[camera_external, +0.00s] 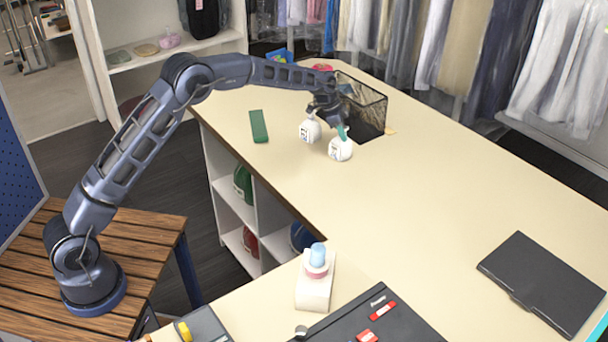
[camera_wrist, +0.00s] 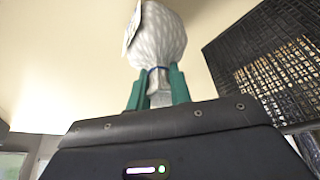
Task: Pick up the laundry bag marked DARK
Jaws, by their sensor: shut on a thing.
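Two small white laundry bags with printed tags are on the beige counter in the external view, a left bag (camera_external: 310,131) and a right bag (camera_external: 340,150). The lettering is too small to read, so I cannot tell which is marked DARK. My gripper (camera_external: 343,131) has its teal fingers at the neck of the right bag. In the wrist view my gripper (camera_wrist: 157,80) is shut on the tied neck of a white bag (camera_wrist: 162,38), its tag seen edge-on. I cannot tell whether this bag touches the counter.
A black mesh basket (camera_external: 360,103) stands just behind the bags and shows in the wrist view (camera_wrist: 265,75). A green flat block (camera_external: 258,126) lies to the left. A black folder (camera_external: 543,283) lies at the right. The middle of the counter (camera_external: 430,210) is clear.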

